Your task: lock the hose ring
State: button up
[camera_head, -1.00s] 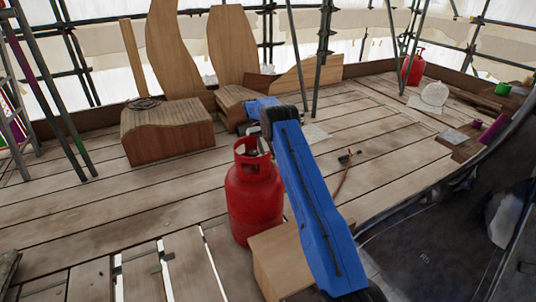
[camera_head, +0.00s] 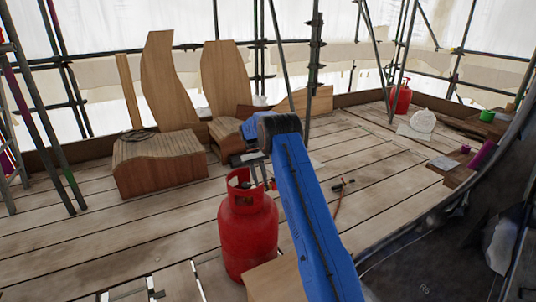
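A red gas cylinder (camera_head: 247,235) stands upright on the plank deck in front of me, partly behind my blue arm. Its open collar (camera_head: 238,178) is at the top, and the valve inside is mostly hidden. My gripper (camera_head: 248,159) shows as a small grey and dark shape just above the collar; its fingers are too small to make out. A small red and dark part (camera_head: 270,184) shows at the collar's right side, next to my arm. A thin orange-red hose (camera_head: 338,200) with a dark end fitting (camera_head: 343,185) lies on the planks to the right. I cannot make out a hose ring.
A wooden block (camera_head: 275,280) sits at the cylinder's foot. Carved timber pieces (camera_head: 160,165) stand behind to the left, among scaffold poles (camera_head: 315,60). Another red cylinder (camera_head: 401,98) stands far right. A gap between boards (camera_head: 153,287) shows at the front left. The middle deck is clear.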

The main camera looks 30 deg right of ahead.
jog(key=shift+s+r+t, duration=0.15)
jog(key=shift+r+t, duration=0.35)
jog(key=shift+t, duration=0.4)
jog(key=shift+s+r+t, duration=0.15)
jog(key=shift+r+t, duration=0.3)
jog(key=shift+t, duration=0.45)
jog(key=shift+s+r+t, duration=0.25)
jog(key=shift+r+t, duration=0.2)
jog(key=shift+t, duration=0.65)
jog(key=shift+s+r+t, duration=0.25)
jog(key=shift+t, duration=0.5)
jog(key=shift+s+r+t, duration=0.25)
jog(key=shift+s+t, duration=0.05)
jog(key=shift+t, duration=0.5)
jog(key=shift+s+r+t, duration=0.25)
jog(key=shift+t, duration=0.5)
jog(key=shift+s+r, duration=0.1)
jog(key=shift+r, duration=0.05)
jog(key=v, duration=1.8)
jog(key=s+a+r, duration=0.4)
jog(key=s, duration=0.3)
jog(key=shift+s, duration=0.3)
jog(key=shift+a, duration=0.1)
